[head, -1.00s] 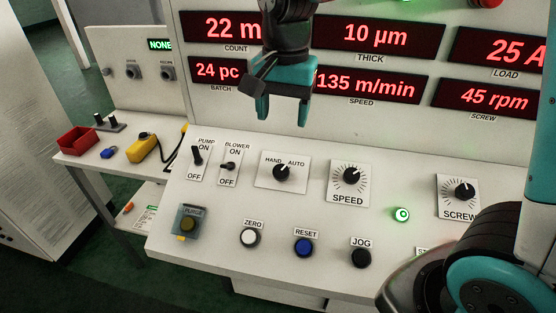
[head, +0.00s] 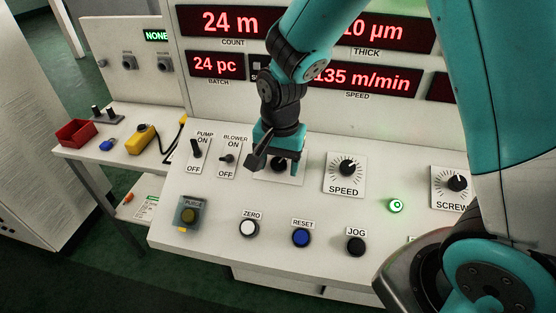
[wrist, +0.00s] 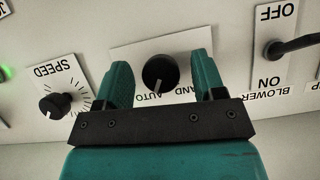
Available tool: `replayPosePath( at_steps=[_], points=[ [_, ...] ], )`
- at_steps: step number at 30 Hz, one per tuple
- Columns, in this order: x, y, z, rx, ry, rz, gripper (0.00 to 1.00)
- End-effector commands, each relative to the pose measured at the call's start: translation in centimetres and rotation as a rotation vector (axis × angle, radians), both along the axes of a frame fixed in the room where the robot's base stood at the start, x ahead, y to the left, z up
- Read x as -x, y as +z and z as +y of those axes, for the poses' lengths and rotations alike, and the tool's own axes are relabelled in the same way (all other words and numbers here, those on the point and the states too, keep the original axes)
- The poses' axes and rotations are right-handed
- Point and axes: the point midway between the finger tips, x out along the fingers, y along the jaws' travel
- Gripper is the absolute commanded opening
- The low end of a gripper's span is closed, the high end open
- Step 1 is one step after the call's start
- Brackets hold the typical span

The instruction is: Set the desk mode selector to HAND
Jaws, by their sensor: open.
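The desk mode selector is a round black knob (wrist: 160,73) on a white plate marked HAND and AUTO. The wrist view shows it upside down, with the knob's white mark pointing slightly to the AUTO side. In the head view the knob (head: 279,165) is partly hidden behind my gripper, and its labels are covered. My gripper (head: 277,169) is over the selector plate. In the wrist view my gripper (wrist: 162,70) is open, with one teal finger on each side of the knob and a gap on both sides.
The blower switch (head: 228,159) and pump switch (head: 196,150) stand left of the selector. The speed knob (head: 347,168) is to its right. Zero (head: 249,229), reset (head: 301,237) and jog (head: 355,246) buttons lie nearer the front. The display panel rises behind.

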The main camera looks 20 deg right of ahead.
Motion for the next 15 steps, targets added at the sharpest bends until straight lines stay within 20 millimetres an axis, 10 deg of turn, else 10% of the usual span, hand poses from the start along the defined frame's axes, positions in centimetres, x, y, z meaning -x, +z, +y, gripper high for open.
replayPosePath(
  at_steps=[8, 15],
  points=[
    [-0.01, 0.04, 0.01, 0.000, 0.000, 0.000, 0.15],
    [0.00, 0.08, 0.01, 0.004, 0.010, 0.003, 0.14]
  ],
)
